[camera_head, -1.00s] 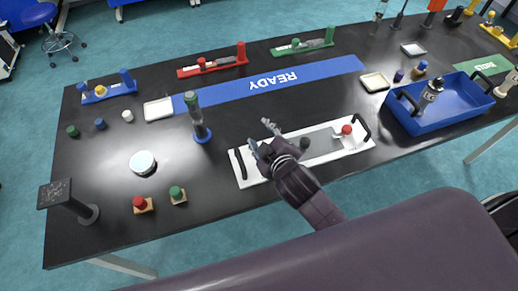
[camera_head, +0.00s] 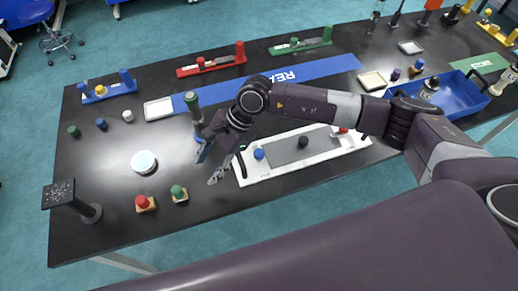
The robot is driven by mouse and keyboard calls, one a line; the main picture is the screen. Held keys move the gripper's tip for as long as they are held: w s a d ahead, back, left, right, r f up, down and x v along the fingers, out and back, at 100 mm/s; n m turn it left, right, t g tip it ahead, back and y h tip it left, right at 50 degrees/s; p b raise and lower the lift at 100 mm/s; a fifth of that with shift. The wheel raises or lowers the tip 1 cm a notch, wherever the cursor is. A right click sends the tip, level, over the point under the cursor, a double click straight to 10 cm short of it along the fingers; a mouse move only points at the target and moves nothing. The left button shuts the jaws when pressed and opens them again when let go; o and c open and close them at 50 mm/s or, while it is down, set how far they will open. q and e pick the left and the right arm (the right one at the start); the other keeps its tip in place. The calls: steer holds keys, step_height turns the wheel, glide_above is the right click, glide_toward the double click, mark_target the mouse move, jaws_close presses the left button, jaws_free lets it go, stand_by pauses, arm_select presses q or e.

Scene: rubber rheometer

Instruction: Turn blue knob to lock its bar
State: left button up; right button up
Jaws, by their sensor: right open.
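A blue knob (camera_head: 259,154) stands at the left end of a white board (camera_head: 258,175) near the table's front. The board carries a grey panel with a black knob (camera_head: 303,142) and a red knob (camera_head: 343,131) at its right end, partly covered by my arm. My right gripper (camera_head: 211,166) is open and empty, left of the board and apart from the blue knob, its fingers pointing down-left. A bar beside the blue knob cannot be made out clearly. My left gripper is not in view.
A red button (camera_head: 141,202) and a green button (camera_head: 177,192) sit to the front left, near a round white-topped dish (camera_head: 143,161). A blue tray (camera_head: 455,92) is at the right.

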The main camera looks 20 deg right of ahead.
mark_target(259, 153)
steer(key=w+d+h, duration=0.2)
steer(key=d, duration=0.3)
steer(key=w+d+f+n+h, duration=0.1)
steer(key=d+h, duration=0.1)
steer(key=d, duration=0.3)
steer(key=w+d+n+t+h, duration=0.1)
steer(key=w+d+h, duration=0.1)
steer(key=d, duration=0.4)
steer(key=shift+w+f, duration=0.25)
steer(key=shift+w, duration=0.05)
steer(key=shift+d+f+p, duration=0.2)
steer(key=shift+p, duration=0.1)
step_height(259, 153, down, 6)
steer(key=shift+w+a+p, duration=0.1)
steer(key=shift+p, duration=0.95)
steer(key=shift+f, duration=0.65)
steer(key=shift+c, duration=0.5)
steer(key=c, duration=1.1)
